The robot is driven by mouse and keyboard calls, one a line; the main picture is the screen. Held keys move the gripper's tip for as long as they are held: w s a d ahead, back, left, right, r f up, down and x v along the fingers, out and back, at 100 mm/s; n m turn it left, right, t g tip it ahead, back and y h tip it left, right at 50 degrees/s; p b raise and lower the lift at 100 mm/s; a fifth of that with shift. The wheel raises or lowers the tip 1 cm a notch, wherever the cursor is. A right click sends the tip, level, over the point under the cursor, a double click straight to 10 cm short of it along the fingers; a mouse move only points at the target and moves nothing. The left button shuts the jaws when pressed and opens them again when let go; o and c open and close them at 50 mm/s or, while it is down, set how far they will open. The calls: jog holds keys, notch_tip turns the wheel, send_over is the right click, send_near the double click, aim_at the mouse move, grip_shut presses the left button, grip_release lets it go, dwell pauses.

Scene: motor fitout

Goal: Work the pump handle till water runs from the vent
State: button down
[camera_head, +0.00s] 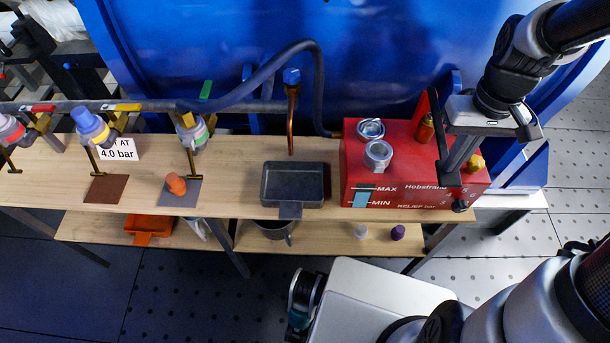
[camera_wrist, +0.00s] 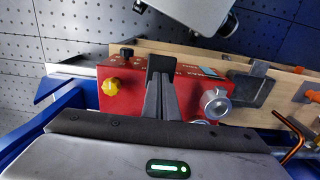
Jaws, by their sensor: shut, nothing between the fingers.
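The red pump box (camera_head: 410,190) stands at the right end of the bench, with a MAX/MIN sight glass (camera_head: 362,196) on its front. A dark upright bar (camera_head: 436,125), perhaps the pump handle, rises beside my gripper. My gripper (camera_head: 449,176) is shut and empty, pointing down over the box's right half. In the wrist view its fingers (camera_wrist: 159,75) stand over the red box (camera_wrist: 125,99); I cannot tell whether they touch the bar. A copper pipe (camera_head: 291,120) with a blue top, possibly the vent, hangs above a dark tray (camera_head: 294,203). I see no water at its lower end.
A yellow knob (camera_head: 475,163) and a black knob (camera_head: 459,206) sit on the box near my gripper. A silver cap (camera_head: 378,153) stands on top. A dark hose (camera_head: 318,75) arches behind. Valves on a pipe line the left. A big blue tank (camera_head: 390,40) closes the back.

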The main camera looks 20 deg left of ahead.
notch_tip(320, 180, up, 7)
jog(key=p, duration=0.6)
jog(key=shift+s+p, duration=0.3)
jog(key=shift+s, duration=0.05)
jog(key=shift+d+r, duration=0.1)
